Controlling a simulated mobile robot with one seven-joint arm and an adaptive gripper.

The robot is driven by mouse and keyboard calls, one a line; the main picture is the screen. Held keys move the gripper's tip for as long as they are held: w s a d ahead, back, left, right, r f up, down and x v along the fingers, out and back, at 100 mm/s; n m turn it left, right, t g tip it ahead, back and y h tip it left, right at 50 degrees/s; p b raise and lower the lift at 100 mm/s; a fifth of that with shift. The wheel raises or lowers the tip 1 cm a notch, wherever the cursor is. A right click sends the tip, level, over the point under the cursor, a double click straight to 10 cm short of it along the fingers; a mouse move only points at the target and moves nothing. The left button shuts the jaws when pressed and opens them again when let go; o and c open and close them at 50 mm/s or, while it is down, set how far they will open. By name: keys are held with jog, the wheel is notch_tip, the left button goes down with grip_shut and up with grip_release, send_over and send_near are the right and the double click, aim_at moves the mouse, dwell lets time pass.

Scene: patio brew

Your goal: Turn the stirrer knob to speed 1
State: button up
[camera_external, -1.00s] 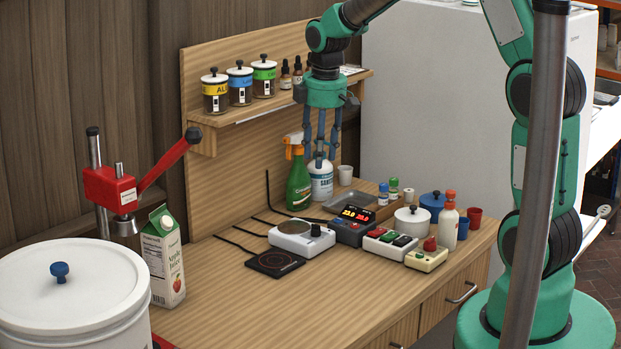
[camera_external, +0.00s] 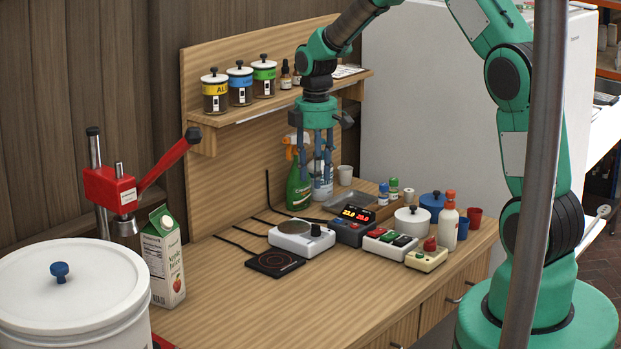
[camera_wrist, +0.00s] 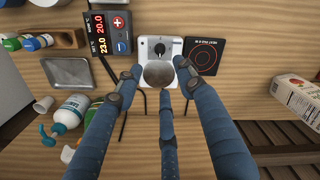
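The stirrer (camera_external: 302,246) is a small white box with a round metal plate, standing on the wooden counter. Its dark stirrer knob (camera_external: 316,230) is on the right side of the box. In the wrist view the stirrer (camera_wrist: 146,47) lies ahead of the fingers, with its plate between the fingertips. The knob (camera_wrist: 160,49) is beyond the plate; its setting is too small to read. My gripper (camera_external: 314,182) points down above the back of the counter, in front of the spray bottles. Its three blue fingers (camera_wrist: 158,77) are spread open and empty, apart from the knob.
A black hot plate (camera_external: 275,263) and a controller with red digits (camera_external: 353,231) flank the stirrer. A green spray bottle (camera_external: 298,190) and a white bottle (camera_external: 325,190) stand behind. A shelf (camera_external: 285,100) with jars is above.

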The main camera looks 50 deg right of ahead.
aim_at(316, 225)
notch_tip(316, 225, down, 14)
jog(key=shift+r+b, duration=0.15)
jog(key=shift+b, duration=0.6)
grip_shut()
